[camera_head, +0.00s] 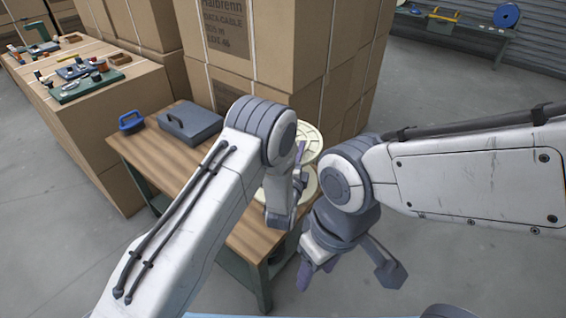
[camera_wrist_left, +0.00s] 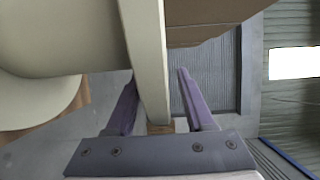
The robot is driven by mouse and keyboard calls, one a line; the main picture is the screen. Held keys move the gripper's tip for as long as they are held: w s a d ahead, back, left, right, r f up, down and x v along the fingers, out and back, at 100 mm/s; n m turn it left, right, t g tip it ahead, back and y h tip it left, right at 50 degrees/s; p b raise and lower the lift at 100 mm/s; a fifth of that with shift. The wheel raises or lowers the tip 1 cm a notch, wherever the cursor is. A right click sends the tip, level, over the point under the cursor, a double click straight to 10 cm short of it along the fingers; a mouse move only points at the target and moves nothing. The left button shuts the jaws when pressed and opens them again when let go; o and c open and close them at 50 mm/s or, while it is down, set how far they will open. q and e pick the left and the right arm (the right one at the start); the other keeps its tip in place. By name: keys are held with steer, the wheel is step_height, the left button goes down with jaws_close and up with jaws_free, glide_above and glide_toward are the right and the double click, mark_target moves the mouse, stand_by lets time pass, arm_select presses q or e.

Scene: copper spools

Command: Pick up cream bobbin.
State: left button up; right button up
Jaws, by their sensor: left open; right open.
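The cream bobbin (camera_head: 311,143) stands at the right end of the wooden workbench, partly hidden behind my left arm. In the left wrist view, the cream bobbin (camera_wrist_left: 148,50) fills the upper left, and the edge of one flange runs between the two fingers. My left gripper (camera_wrist_left: 157,76) is open, with a finger on each side of that flange and a visible gap on the right side. In the head view my left gripper (camera_head: 288,190) is beside the bobbin. My right gripper (camera_head: 345,272) is open and empty, in front of the bench's right end.
On the workbench (camera_head: 158,158), a grey case (camera_head: 190,125) and a blue-handled item (camera_head: 131,122) lie at the back left. Tall cardboard boxes (camera_head: 285,50) stand close behind the bobbin. Open floor (camera_head: 440,100) lies to the right.

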arm_select(q)
jaws_close()
stand_by(1.4)
steer(key=shift+r, duration=0.15)
